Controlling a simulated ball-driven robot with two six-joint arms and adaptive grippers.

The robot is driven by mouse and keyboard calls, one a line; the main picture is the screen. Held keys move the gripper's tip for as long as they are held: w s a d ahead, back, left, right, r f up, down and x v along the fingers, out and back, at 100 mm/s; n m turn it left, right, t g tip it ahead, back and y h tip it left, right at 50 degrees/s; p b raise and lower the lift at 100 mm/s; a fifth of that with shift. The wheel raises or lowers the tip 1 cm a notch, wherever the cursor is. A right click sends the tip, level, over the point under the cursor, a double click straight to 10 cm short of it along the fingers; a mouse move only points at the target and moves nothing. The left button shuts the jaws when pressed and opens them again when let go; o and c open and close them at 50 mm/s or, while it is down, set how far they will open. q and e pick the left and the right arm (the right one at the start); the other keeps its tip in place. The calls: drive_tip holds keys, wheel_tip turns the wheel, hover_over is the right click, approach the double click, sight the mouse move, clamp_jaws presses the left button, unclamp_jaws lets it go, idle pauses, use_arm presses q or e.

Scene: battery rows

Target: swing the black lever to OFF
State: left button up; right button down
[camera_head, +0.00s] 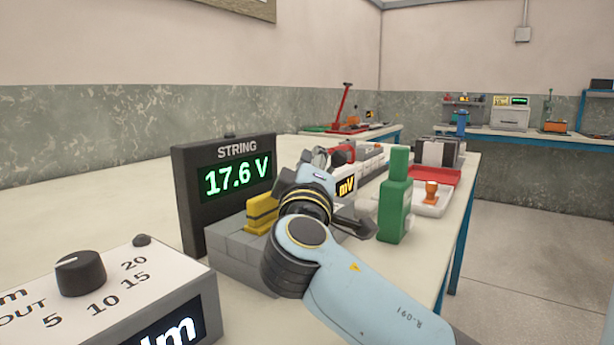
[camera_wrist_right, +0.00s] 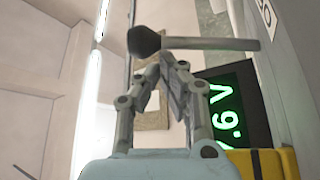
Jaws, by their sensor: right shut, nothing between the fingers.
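In the right wrist view the lever (camera_wrist_right: 205,43) shows as a pale grey rod with a black knob at its left end. The rod runs across the picture to a grey panel at the right edge. My right gripper (camera_wrist_right: 173,62) is shut and empty, its fingertips just below the rod near the knob; I cannot tell whether they touch it. In the head view my right gripper (camera_head: 318,158) is beyond my wrist, beside the STRING display. My arm hides much of the area there, and I cannot make out the lever clearly. My left gripper is not in view.
The STRING display (camera_head: 226,178) reads 17.6 V. A yellow block (camera_head: 262,212) sits on a grey base (camera_head: 238,250) nearby. A dial box (camera_head: 120,290) fills the front left. Bare bench (camera_head: 95,207) lies at left.

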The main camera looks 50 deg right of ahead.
drive_tip(key=shift+s+f, duration=0.15)
drive_tip(key=shift+s, duration=0.1)
drive_tip(key=shift+b, duration=0.35)
drive_tip(key=shift+r, duration=0.2)
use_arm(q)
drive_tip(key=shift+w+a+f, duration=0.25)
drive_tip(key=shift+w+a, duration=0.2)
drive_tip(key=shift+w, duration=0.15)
use_arm(e)
wheel_tip(320, 180, up, 10)
drive_tip(key=shift+f, duration=0.2)
drive_tip(key=shift+r, duration=0.1)
